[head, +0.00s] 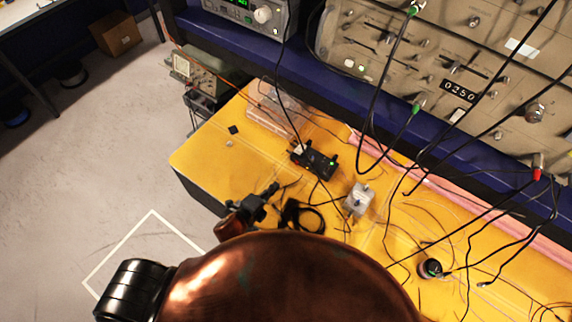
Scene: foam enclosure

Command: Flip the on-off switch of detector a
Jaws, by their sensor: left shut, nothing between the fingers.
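A small black box (314,160) with a lit green light lies on the yellow table (215,150), a cable running up from it. It may be detector a, but I see no readable label, and its switch is too small to make out. My left gripper (268,192) is shut and empty, below and left of the black box and apart from it. My copper-coloured arm fills the bottom of the head view and hides the table's near part. My right gripper is not in view.
A small grey box (358,199) stands right of the black box. A round black device (430,268) and loose cables lie farther right. A black cable coil (302,216) lies beside my gripper. Instrument racks (440,70) line the back. The table's left part is mostly clear.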

